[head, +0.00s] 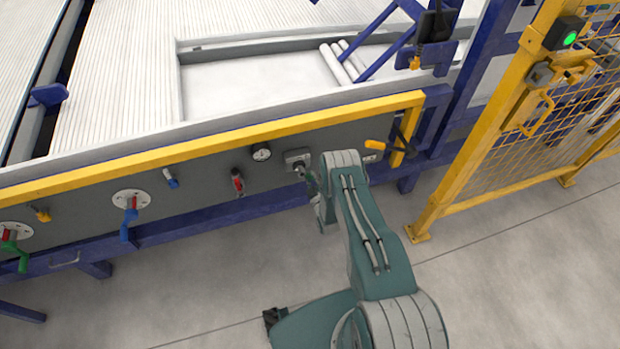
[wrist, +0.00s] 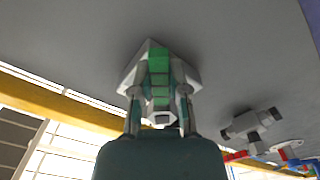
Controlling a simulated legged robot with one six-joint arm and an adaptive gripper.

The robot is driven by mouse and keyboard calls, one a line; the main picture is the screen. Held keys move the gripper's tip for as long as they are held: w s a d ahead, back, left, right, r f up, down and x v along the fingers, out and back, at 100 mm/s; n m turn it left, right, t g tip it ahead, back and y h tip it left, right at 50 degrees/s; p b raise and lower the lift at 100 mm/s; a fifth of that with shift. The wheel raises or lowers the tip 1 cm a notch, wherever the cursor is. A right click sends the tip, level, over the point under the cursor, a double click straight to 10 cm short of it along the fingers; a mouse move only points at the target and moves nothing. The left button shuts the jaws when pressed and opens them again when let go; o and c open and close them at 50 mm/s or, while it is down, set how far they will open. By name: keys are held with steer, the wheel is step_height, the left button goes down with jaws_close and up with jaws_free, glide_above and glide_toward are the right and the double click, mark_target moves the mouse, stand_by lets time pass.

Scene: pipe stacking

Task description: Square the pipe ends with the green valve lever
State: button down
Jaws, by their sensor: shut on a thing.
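My gripper (head: 308,178) is at the grey side panel, beside a light grey plate (head: 297,156). In the wrist view my gripper (wrist: 159,100) is shut, with a green lever-like part (wrist: 158,60) between its fingers. This part stands in front of a pale angular plate (wrist: 190,77) on the panel. Another green lever (head: 18,254) hangs from a round white plate at the far left of the panel, apart from my gripper.
A blue lever (head: 127,225), a red valve (head: 238,180) and a round gauge (head: 261,152) line the panel. A yellow rail (head: 200,143) runs above it. A yellow handle (head: 376,145) and a mesh gate (head: 540,120) stand to the right. The floor in front is clear.

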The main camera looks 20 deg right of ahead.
stand_by(0.4)
steer(key=c, duration=0.6)
jaws_free()
steer(key=shift+w+a, duration=0.1)
steer(key=s, duration=1.2)
stand_by(0.5)
